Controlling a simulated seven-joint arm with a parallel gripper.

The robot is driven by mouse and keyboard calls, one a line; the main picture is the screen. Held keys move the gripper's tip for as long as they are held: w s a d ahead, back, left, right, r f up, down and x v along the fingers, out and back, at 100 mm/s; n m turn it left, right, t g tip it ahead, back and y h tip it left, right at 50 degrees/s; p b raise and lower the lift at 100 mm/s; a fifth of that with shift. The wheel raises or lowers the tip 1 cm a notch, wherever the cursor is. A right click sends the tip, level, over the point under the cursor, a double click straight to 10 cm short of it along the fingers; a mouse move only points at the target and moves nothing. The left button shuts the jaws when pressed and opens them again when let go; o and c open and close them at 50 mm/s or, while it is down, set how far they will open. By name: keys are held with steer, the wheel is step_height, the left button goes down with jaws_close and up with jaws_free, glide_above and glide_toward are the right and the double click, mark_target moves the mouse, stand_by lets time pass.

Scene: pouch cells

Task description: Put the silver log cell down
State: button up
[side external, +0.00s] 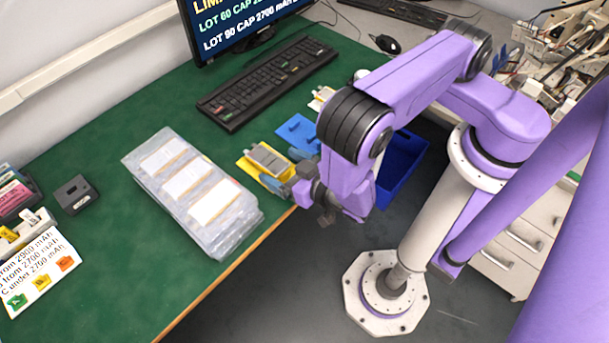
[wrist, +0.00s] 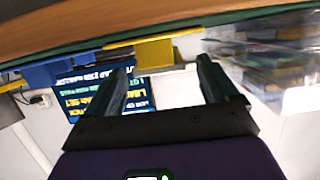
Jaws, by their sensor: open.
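A silver-grey cell (side external: 268,157) lies on a yellow tray (side external: 246,167) near the table's front edge in the side view. I take it for the silver log cell, but its markings are too small to read. My gripper (side external: 286,172) is at the table edge, right beside the yellow tray, with its fingers apart and nothing seen between them. In the wrist view my gripper (wrist: 163,66) shows two spread fingers with an empty gap. The yellow tray (wrist: 152,51) shows beyond the fingertips there; the cell cannot be made out. Whether a finger touches the tray cannot be told.
A blue tray (side external: 297,132) lies behind the yellow one. A clear plastic stack with white pouches (side external: 222,235) stands to the left. A keyboard (side external: 265,85) and monitor (side external: 235,25) are at the back. A blue bin (side external: 405,165) is beyond the table edge. Green table (side external: 105,245) is open front left.

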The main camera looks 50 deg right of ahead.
steer(key=s+a+r+n+g+y, duration=0.2)
steer(key=s+a+r+g, duration=0.15)
steer(key=s+g, duration=0.35)
steer(key=s+a+r+n+g+y, duration=0.1)
steer(key=s+a+r+g+y, duration=0.15)
steer(key=s+r+g, duration=0.4)
steer(key=s+d+r+n+h, duration=0.1)
steer(key=d+r+n, duration=0.3)
steer(key=d, duration=0.7)
steer(key=s+d+r+n+h, duration=0.2)
steer(key=d+r+n, duration=0.3)
steer(key=d+r, duration=0.4)
steer(key=shift+d+n+g+h, duration=0.3)
steer(key=shift+d+g+h, duration=0.2)
steer(key=shift+d, duration=0.4)
steer(key=shift+r, duration=0.1)
